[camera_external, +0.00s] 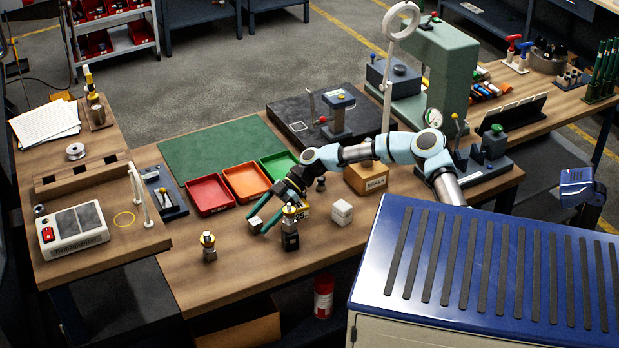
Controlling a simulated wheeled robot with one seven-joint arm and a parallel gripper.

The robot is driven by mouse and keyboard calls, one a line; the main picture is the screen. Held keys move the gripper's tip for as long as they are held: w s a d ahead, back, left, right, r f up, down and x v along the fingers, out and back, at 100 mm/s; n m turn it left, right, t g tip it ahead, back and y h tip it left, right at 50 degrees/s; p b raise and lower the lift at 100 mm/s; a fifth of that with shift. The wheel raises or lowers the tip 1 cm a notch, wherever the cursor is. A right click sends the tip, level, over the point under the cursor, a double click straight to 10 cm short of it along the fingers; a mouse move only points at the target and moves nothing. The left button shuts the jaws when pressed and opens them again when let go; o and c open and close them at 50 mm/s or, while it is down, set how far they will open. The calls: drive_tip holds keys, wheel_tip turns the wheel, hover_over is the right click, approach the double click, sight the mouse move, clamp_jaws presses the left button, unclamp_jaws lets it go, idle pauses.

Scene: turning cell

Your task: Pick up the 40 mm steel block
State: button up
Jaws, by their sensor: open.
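My gripper (260,216) has dark fingers that point down and to the left, above the front middle of the wooden bench. It is open. A small block with a pale top (256,222) sits low at the fingertips, and it may be the 40 mm steel block. At this size I cannot tell whether the fingers touch it. No size marking is readable on either.
A dark tool holder with a yellow top (290,232) stands close to the right of my fingertips. A smaller one (209,246) stands to the left. Red (209,194), orange (246,181) and green (279,165) trays lie behind. The bench's front left is mostly clear.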

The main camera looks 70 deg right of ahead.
drive_tip(key=shift+w+a+f, duration=0.2)
drive_tip(key=shift+a+f, duration=0.05)
drive_tip(key=shift+a, duration=0.05)
clamp_jaws()
idle(0.5)
